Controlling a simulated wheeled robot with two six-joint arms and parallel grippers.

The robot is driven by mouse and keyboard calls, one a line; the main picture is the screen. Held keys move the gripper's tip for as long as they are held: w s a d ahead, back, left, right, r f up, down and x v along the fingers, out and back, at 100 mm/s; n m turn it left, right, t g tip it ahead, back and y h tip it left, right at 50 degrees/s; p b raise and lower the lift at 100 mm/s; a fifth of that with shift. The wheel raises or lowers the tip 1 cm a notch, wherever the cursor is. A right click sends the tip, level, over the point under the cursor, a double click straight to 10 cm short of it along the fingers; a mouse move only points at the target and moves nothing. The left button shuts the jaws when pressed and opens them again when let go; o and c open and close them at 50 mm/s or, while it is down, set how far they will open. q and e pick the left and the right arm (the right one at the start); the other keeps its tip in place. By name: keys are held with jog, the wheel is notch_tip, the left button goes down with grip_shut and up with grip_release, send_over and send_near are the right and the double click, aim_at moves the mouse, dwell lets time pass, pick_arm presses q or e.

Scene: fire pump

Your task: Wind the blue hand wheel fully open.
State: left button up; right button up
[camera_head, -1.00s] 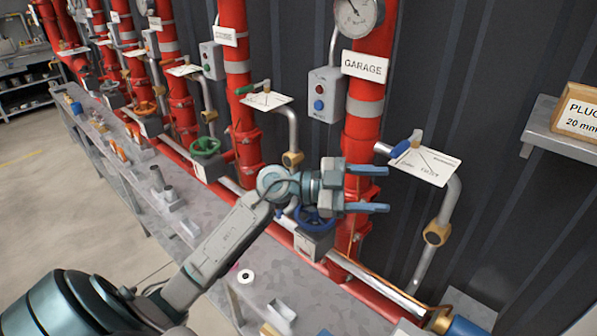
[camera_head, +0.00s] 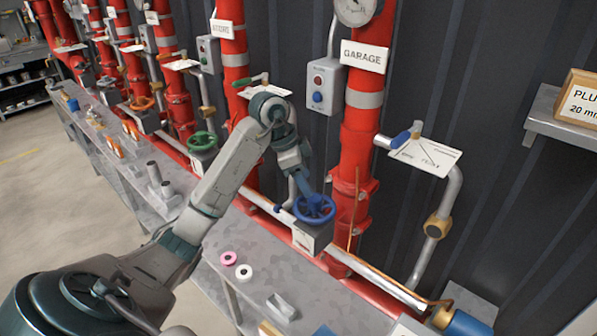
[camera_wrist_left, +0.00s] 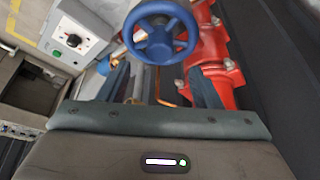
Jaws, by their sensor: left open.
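The blue hand wheel (camera_head: 316,209) sits on a grey valve block (camera_head: 311,237) at the foot of the red GARAGE riser in the head view. It also shows at the top of the left wrist view (camera_wrist_left: 160,30), with its spokes and hub facing the camera. My left gripper (camera_head: 303,186) points down at the wheel from above and behind its upper left side. In the wrist view its two fingers are apart, with the wheel beyond them and nothing between them. The head view does not show clearly whether the fingertips touch the rim. My right gripper is not in view.
Red risers stand along the wall, the GARAGE one (camera_head: 362,150) right beside the wheel. A green hand wheel (camera_head: 203,141) and an orange one (camera_head: 142,103) are further left. Pink and white rings (camera_head: 236,264) lie on the bench.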

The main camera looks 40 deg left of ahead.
aim_at(315, 198)
pick_arm(q)
jog(key=p+x, duration=0.1)
jog(key=x, duration=0.4)
jog(key=shift+w+d+f, duration=0.1)
jog(key=shift+d+f, duration=0.05)
jog(key=shift+f, duration=0.05)
jog(key=shift+w+d+f, duration=0.15)
jog(key=shift+f, duration=0.4)
jog(key=c, duration=1)
jog(key=o, duration=0.8)
